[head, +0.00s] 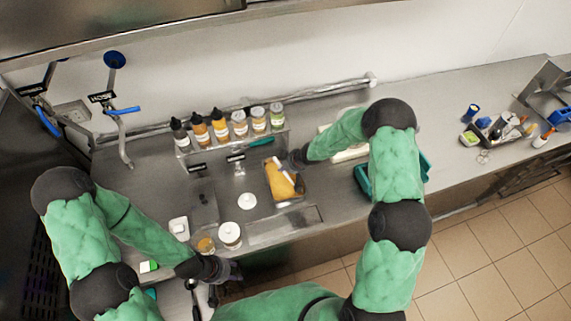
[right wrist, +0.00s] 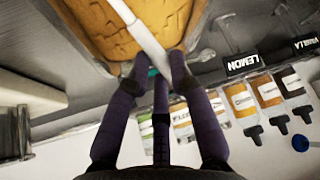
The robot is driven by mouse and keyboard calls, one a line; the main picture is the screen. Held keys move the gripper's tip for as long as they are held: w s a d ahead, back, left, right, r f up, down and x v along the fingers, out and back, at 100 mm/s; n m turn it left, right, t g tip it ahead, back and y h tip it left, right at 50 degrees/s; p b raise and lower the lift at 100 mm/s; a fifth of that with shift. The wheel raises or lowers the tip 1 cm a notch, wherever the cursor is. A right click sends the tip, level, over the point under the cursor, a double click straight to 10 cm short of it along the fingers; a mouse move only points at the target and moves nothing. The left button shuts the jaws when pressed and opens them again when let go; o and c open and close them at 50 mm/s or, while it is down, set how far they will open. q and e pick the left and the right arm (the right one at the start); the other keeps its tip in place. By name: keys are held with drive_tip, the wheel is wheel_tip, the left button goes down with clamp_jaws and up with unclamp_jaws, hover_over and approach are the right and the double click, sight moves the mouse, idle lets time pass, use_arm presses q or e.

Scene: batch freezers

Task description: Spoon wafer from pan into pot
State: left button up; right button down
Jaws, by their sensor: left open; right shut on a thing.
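The pan (head: 302,192), a dark rectangular one, holds orange-brown wafer (head: 281,187) in the middle of the counter; the wafer also fills the top of the right wrist view (right wrist: 110,28). My right gripper (head: 298,160) is at the pan's far right edge. In the right wrist view it (right wrist: 155,75) is shut on the white handle of a spoon (right wrist: 143,35), which lies across the wafer. The spoon's bowl is not clear. My left gripper (head: 222,272) is open near the counter's front edge. Which vessel is the pot, I cannot tell.
A white lidded jar (head: 230,236) and a small tub with amber contents (head: 205,244) stand just beyond my left gripper. Several sauce bottles (head: 220,127) line the back rack. A teal bin (head: 362,180) is partly hidden behind my right arm.

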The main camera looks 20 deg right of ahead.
drive_tip(key=shift+w+a+f+p, duration=0.1)
drive_tip(key=shift+w+a+p, duration=0.05)
drive_tip(key=shift+p, duration=0.8)
drive_tip(key=r+p, duration=0.1)
drive_tip(key=p, duration=0.1)
drive_tip(key=w+r+p, duration=0.1)
drive_tip(key=r+p, duration=0.2)
drive_tip(key=p, duration=0.2)
drive_tip(key=shift+w+a+r, duration=0.25)
drive_tip(key=shift+a+r, duration=0.15)
drive_tip(key=shift+w+a+g+h+p, duration=0.4)
drive_tip(key=shift+w+g+p, duration=0.15)
drive_tip(key=shift+g+p, duration=0.2)
drive_tip(key=shift+w+a+g+h, duration=0.2)
drive_tip(key=shift+w+g+h, duration=0.1)
drive_tip(key=shift+w+g, duration=0.35)
drive_tip(key=shift+w+a+g+b, duration=0.15)
drive_tip(key=shift+w+g+b, duration=0.2)
drive_tip(key=shift+b, duration=0.4)
drive_tip(key=shift+w+a+r+g+h, duration=0.15)
drive_tip(key=shift+g+h, duration=0.1)
drive_tip(key=shift+h, duration=0.15)
